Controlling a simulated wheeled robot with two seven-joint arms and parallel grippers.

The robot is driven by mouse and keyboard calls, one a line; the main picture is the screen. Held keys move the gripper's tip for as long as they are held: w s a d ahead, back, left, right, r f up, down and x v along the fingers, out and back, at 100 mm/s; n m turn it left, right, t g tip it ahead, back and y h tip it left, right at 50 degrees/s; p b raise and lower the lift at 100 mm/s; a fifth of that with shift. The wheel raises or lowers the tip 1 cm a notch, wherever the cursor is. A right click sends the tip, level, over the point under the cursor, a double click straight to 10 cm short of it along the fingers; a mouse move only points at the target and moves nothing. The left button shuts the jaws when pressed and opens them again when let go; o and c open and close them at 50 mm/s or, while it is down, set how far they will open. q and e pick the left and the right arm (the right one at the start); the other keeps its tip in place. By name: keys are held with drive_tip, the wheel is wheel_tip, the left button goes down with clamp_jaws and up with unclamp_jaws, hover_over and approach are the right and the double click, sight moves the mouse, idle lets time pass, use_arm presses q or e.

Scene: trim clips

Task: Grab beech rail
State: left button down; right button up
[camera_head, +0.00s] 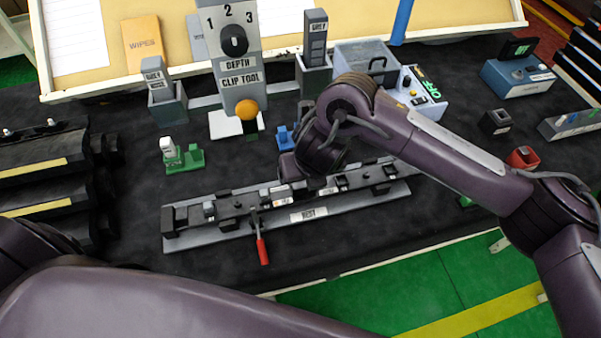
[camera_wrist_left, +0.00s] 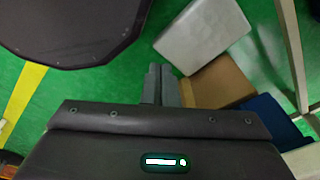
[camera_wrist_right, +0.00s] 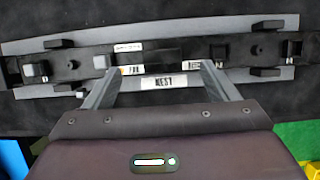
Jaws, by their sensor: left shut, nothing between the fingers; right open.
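A long dark rail (camera_head: 240,204) lies along a grey base (camera_head: 180,244) labelled NEST, with small pale tags and black blocks on it. No rail with a clear beech colour shows. My right gripper (camera_wrist_right: 158,68) is open above the base; its fingers point at the front edge beside the NEST label (camera_wrist_right: 171,82), and the rail (camera_wrist_right: 170,57) shows just beyond the tips. In the head view my right arm hides part of the rail. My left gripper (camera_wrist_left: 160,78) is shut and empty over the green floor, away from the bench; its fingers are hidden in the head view.
A red-handled lever (camera_head: 262,248) sticks out from the base's front. Behind stand the clip tool (camera_head: 238,75), a green holder (camera_head: 182,158) and a grey bin with a control box (camera_head: 417,92). A black rack (camera_head: 40,175) stands at left. The black mat in front is mostly clear.

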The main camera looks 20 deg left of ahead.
sight(304, 184)
wheel_tip(304, 184, down, 4)
drive_tip(key=shift+r+b, duration=0.25)
drive_tip(key=shift+b, duration=0.45)
drive_tip(key=x, duration=0.3)
drive_tip(key=shift+w+f+p, duration=0.15)
drive_tip(key=shift+w+p, duration=0.1)
drive_tip(key=shift+p, duration=0.15)
drive_tip(key=shift+w+a+f, duration=0.1)
drive_tip(key=shift+f, duration=0.1)
drive_tip(key=c, duration=1.1)
use_arm(q)
drive_tip(key=shift+s+d+f, duration=0.25)
drive_tip(key=shift+s+d, duration=0.1)
drive_tip(key=shift+s, duration=0.15)
drive_tip(key=shift+s+d+f, duration=0.2)
drive_tip(key=shift+s+d, duration=0.15)
drive_tip(key=shift+s, duration=0.15)
use_arm(e)
drive_tip(key=shift+c, duration=0.9)
drive_tip(key=shift+r, duration=0.1)
